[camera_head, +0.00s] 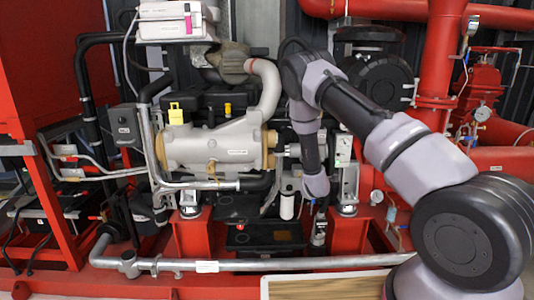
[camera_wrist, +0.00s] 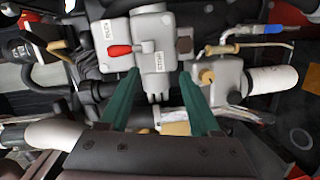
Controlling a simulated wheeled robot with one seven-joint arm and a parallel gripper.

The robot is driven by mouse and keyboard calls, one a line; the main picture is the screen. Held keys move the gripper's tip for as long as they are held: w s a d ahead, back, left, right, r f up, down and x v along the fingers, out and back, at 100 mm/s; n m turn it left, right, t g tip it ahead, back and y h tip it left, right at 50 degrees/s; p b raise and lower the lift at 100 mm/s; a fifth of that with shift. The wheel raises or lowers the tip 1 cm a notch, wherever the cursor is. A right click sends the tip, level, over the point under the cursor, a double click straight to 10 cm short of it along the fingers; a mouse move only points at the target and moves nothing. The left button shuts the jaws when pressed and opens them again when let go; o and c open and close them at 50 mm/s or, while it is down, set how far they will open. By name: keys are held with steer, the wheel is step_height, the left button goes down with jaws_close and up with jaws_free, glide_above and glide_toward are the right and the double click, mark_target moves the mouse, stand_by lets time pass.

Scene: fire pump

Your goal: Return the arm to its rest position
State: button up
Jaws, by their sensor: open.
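My arm (camera_head: 345,105) reaches up from the lower right in the head view, bends at the top middle, and its end section (camera_head: 314,170) hangs down in front of the fire pump engine. The fingers cannot be made out clearly there. In the wrist view my gripper (camera_wrist: 158,72) shows two green fingers, spread apart with nothing held between them.
A grey cylindrical housing (camera_head: 212,148) lies left of my arm's end. A red vertical pipe (camera_head: 437,55) and gauges (camera_head: 482,113) stand to the right. A steel pipe (camera_head: 255,265) runs along the front. In the wrist view a white cylinder (camera_wrist: 272,80) sits at the right.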

steer(key=s+d+r+m+g, duration=0.15)
steer(key=r+m, duration=0.25)
steer(key=r, duration=0.5)
steer(key=s+d+r+m+g, duration=0.1)
steer(key=d+r+m+g, duration=0.1)
steer(key=r+m, duration=0.45)
steer(key=s+r+m+g+y, duration=0.2)
steer(key=s+r+y, duration=0.1)
steer(key=s+r, duration=0.85)
steer(key=s+r+m+g+y, duration=0.1)
steer(key=s+r, duration=0.4)
steer(key=s, duration=1.1)
steer(key=s+r+m+g, duration=0.3)
steer(key=s+r+m, duration=0.2)
steer(key=s, duration=1)
steer(key=shift+s+a+r+y, duration=0.15)
steer(key=shift+s+a+y, duration=0.2)
steer(key=shift+y, duration=0.05)
steer(key=shift+c, duration=0.3)
